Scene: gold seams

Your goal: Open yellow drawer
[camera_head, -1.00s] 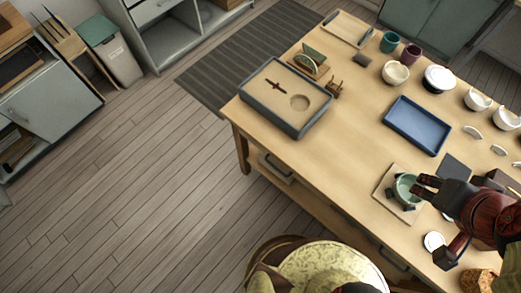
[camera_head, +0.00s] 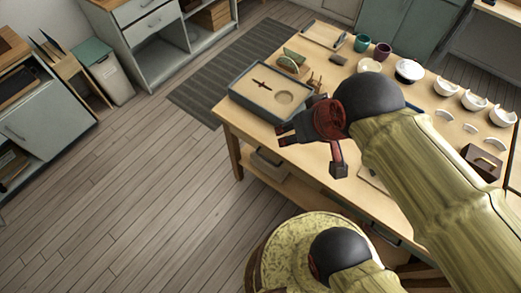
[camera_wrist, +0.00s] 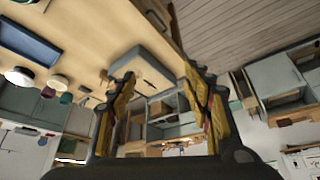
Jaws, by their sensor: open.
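I cannot make out a clearly yellow drawer front. My gripper (camera_head: 283,134) is over the table's left front edge, just above and right of that handle, and apart from it as far as I can tell. Its jaws are open and empty. In the wrist view, the two fingers (camera_wrist: 160,76) are spread, with the grey sand tray beyond them. My arm hides the front right part of the table and any drawer there.
The grey-rimmed sand tray (camera_head: 236,90) stands at the table's left end. A dark box (camera_head: 482,160) is at the right. The floor (camera_head: 150,190) left of the table is clear.

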